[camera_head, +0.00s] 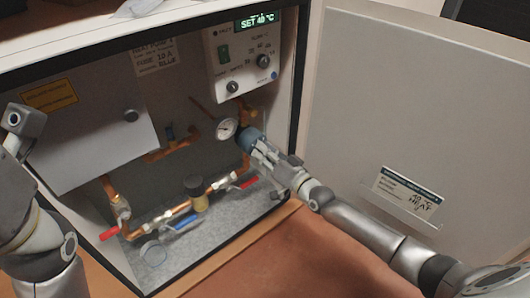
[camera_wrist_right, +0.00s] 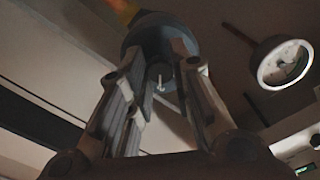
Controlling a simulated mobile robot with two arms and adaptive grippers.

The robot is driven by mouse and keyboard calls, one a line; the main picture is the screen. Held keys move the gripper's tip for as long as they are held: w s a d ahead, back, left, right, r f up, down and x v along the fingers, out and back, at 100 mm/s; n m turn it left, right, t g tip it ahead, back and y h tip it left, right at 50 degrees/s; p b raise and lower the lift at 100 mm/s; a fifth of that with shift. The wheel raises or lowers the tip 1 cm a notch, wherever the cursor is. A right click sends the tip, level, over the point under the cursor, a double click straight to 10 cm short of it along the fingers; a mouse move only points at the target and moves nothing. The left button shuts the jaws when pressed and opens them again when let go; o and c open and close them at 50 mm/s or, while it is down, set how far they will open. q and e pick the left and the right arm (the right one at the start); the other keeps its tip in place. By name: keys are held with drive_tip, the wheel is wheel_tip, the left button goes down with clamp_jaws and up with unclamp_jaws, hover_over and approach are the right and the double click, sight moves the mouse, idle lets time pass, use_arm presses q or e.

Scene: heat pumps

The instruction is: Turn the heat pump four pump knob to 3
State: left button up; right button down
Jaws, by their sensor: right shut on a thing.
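The open heat pump cabinet has copper pipes and a control panel (camera_head: 238,58) inside. The pump knob (camera_head: 247,137) is a blue-grey round part on the pipework near the right wall. My right gripper (camera_head: 262,149) is shut on it. In the right wrist view, the fingers (camera_wrist_right: 160,75) sit on either side of the dark round pump knob (camera_wrist_right: 150,32), with a small pale mark or pin between them. Its setting numbers cannot be read. My left arm stands at the left edge; its fingers are not visible.
A round gauge (camera_head: 224,129) sits just left of the knob. Red-handled valves (camera_head: 244,182) and a blue-handled valve (camera_head: 187,222) lie low on the pipes. A grey box (camera_head: 85,125) fills the upper left. The open door (camera_head: 410,110) stands at right.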

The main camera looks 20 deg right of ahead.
drive_tip(key=c, duration=1.3)
unclamp_jaws()
drive_tip(key=shift+o, duration=0.2)
drive_tip(key=v, duration=1.2)
